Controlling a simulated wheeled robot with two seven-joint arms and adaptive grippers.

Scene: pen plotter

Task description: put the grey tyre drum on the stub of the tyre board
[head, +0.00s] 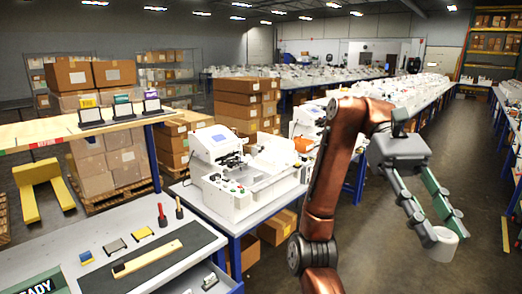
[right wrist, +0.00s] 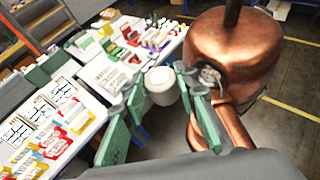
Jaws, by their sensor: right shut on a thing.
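The pale grey tyre drum (head: 443,246) is a short cylinder held at the fingertips of my right gripper (head: 446,235), in the air over the floor at the right of the head view. In the right wrist view the drum (right wrist: 160,79) sits between the two green fingers of the gripper (right wrist: 163,86), which is shut on it. Its round end faces away from the wrist. I cannot pick out the tyre board or its stub in either view. My left gripper is not in view.
A white machine (head: 235,165) stands on a blue-legged table left of my copper right arm. A workbench (head: 60,235) with small tools is at lower left. Stacked cartons (head: 240,105) stand behind. The wrist view shows a crowded white table (right wrist: 95,75). Open floor lies around the gripper.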

